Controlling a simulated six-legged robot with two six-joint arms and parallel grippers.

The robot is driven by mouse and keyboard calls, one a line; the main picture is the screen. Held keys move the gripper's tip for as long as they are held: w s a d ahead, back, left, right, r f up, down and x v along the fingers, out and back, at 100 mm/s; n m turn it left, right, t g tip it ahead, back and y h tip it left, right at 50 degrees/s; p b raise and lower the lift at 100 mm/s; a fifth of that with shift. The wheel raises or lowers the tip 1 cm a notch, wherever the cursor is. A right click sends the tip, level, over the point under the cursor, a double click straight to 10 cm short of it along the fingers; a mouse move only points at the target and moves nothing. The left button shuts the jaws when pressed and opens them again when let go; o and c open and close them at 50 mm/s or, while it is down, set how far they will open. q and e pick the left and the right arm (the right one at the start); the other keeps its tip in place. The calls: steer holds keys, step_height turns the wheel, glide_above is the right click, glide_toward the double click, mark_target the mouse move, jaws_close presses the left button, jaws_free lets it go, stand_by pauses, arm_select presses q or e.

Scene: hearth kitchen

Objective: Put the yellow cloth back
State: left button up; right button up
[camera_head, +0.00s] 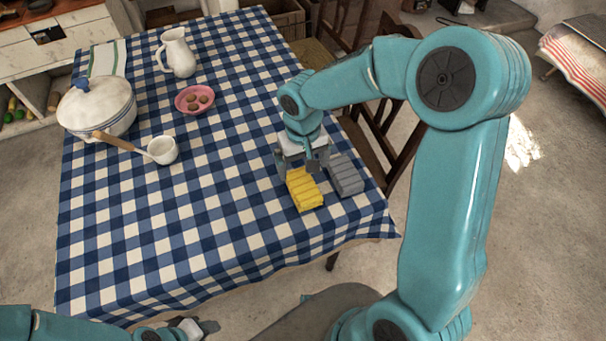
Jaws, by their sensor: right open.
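The yellow cloth (306,194), folded with ridges, lies on the checked tablecloth near the table's right front corner. A grey folded cloth (346,177) lies just to its right. My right gripper (299,170) points down at the far end of the yellow cloth, with its fingers apart. The gripper hides part of that end, and I cannot tell whether the fingers touch the cloth. My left gripper (196,328) is low at the bottom edge, in front of the table and away from the cloths. Its jaws are too unclear to read.
The table (190,235) has a clear front left area. A lidded white pot (97,108), a ladle (160,150), a pink bowl (187,108), a white jug (178,53) and a striped towel (107,58) stand or lie farther back. Wooden chairs (400,160) line the right side.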

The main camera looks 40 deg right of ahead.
step_height(320, 180, up, 3)
stand_by(0.4)
stand_by(0.3)
